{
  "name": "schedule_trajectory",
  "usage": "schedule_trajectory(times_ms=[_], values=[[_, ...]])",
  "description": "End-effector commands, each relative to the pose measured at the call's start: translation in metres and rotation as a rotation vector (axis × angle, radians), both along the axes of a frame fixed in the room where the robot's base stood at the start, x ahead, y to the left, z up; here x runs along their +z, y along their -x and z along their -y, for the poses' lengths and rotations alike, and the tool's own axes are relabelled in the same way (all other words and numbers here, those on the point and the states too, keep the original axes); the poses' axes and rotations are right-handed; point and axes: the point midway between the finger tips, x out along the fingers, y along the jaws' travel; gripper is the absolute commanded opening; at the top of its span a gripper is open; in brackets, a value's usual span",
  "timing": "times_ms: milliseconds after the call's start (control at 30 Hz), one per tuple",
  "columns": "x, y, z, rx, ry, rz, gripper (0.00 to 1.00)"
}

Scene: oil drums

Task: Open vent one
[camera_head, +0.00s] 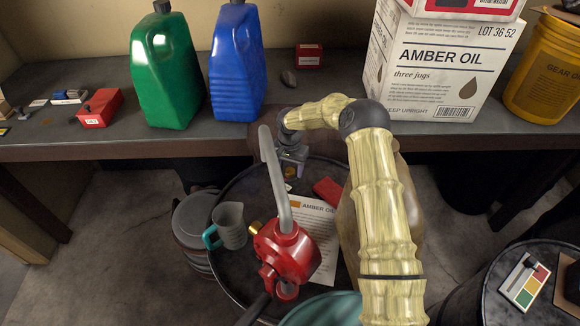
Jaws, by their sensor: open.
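A black drum (237,272) stands on the floor in front of the bench. A red hand pump (286,252) with a grey bent spout and a small brass fitting (255,229) is on it. My arm reaches over the right side of the drum, and my gripper (290,166) points down at the drum's far edge, beyond the pump. The gripper is open, but its fingertips are small and partly hidden. I cannot make out a vent labelled one; the drum top under the gripper and behind my arm is hidden.
A grey jug (230,225) with a teal handle, an Amber Oil sheet (312,216) and a red block (327,189) are around the pump. A second drum (500,308) is at right. The bench (120,145) carries green (166,72) and blue jugs (238,65) and an Amber Oil carton (440,75).

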Motion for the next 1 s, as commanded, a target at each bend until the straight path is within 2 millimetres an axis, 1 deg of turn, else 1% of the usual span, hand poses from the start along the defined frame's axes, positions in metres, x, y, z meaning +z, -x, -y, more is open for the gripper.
schedule_trajectory(times_ms=[200,367,400,433,767,1000], values=[[-0.0003,-0.0002,0.0,0.0,0.0,0.0,0.54],[-0.0001,-0.0002,0.0,0.0,0.0,0.0,0.23],[-0.0001,-0.0002,0.0001,0.0,0.0,0.0,0.15],[-0.0001,-0.0002,0.0001,0.0,0.0,0.001,0.1],[-0.0003,-0.0004,0.0003,0.025,0.002,0.001,0.1],[-0.001,-0.001,0.0003,0.118,0.002,0.002,0.1]])
